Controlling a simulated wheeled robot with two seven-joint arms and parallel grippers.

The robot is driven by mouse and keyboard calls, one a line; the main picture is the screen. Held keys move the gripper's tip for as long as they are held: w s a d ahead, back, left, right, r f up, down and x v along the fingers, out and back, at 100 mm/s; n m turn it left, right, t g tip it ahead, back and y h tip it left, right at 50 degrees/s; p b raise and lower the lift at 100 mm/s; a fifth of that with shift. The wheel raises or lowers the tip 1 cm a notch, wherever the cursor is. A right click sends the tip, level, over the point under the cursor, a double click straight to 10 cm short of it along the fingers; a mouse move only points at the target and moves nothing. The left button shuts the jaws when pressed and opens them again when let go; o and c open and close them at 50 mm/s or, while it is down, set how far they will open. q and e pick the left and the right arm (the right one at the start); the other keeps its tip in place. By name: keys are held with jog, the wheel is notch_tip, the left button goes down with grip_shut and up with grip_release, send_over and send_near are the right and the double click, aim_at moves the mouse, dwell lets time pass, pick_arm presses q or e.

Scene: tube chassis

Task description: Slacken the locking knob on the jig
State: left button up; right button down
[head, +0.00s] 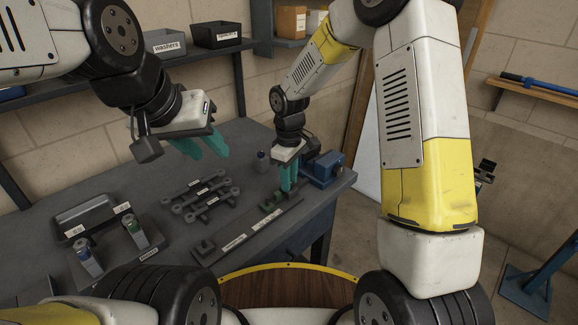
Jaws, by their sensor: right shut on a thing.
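The jig (252,230) is a long dark plate with white labels, lying along the front part of the bench. My left gripper (203,150) is open and empty, held above the back of the bench, well clear of the jig.
Several dark tube links (200,197) lie behind the jig. A blue vise (322,168) stands just right of my right gripper. Labelled bins (165,42) sit on the shelf.

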dwell(0.4)
jog(key=c, duration=1.2)
grip_release()
jog(key=shift+o, duration=0.2)
